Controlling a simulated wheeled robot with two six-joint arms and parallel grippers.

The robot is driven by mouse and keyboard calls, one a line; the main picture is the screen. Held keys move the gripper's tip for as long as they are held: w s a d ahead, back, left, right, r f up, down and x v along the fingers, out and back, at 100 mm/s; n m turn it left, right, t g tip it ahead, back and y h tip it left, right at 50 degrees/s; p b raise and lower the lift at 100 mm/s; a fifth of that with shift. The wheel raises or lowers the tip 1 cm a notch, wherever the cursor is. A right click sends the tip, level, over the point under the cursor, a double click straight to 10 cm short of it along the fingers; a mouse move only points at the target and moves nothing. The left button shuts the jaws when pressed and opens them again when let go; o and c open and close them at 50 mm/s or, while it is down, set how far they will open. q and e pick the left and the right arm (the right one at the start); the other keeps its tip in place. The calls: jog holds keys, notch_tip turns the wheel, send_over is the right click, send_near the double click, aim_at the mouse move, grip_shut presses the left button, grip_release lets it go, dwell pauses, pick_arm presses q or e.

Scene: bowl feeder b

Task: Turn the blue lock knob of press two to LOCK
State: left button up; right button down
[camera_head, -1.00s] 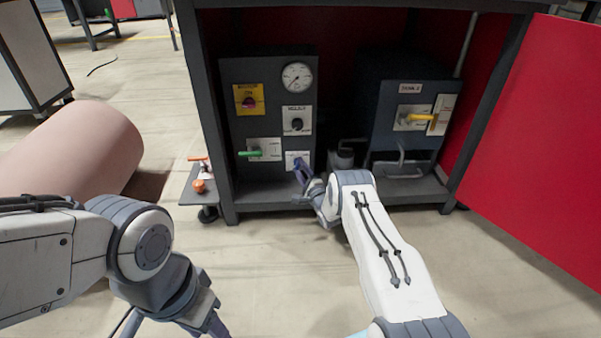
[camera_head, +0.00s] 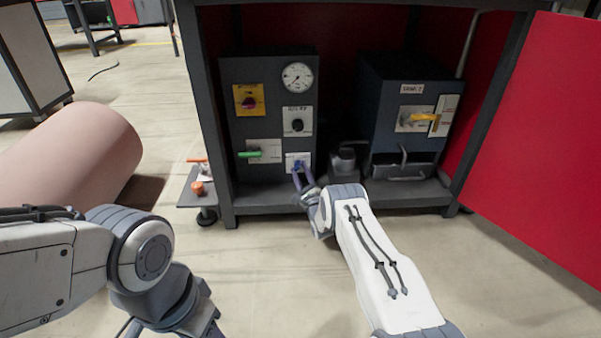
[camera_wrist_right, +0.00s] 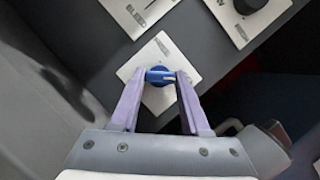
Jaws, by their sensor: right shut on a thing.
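The blue lock knob (camera_wrist_right: 160,76) sits on a white plate (camera_wrist_right: 157,97) low on the dark control panel (camera_head: 240,110). In the head view the knob (camera_head: 297,164) shows small between my fingertips. My right gripper (camera_wrist_right: 161,79) is shut on the knob, one finger on each side of it. It also shows in the head view (camera_head: 301,170), reaching in from the lower right. The lettering on the knob's plate is too small to read. My left gripper (camera_head: 205,330) is at the bottom edge, cut off, and its fingertips do not show.
The panel also bears a gauge (camera_head: 297,77), a yellow-plated knob (camera_head: 249,100), a black knob (camera_head: 297,125) and a green handle (camera_head: 249,154). A second dark unit with a yellow handle (camera_head: 424,118) stands to the right. The red door (camera_head: 545,150) stands open at far right.

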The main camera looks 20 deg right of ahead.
jog(key=shift+f, duration=0.1)
jog(key=shift+c, duration=1.9)
grip_release()
jog(key=shift+s+p, duration=0.55)
jog(key=shift+p, duration=0.05)
jog(key=p+v, duration=0.5)
jog(key=v, duration=0.4)
jog(key=shift+s+f+p, duration=0.2)
jog(key=shift+p, duration=0.1)
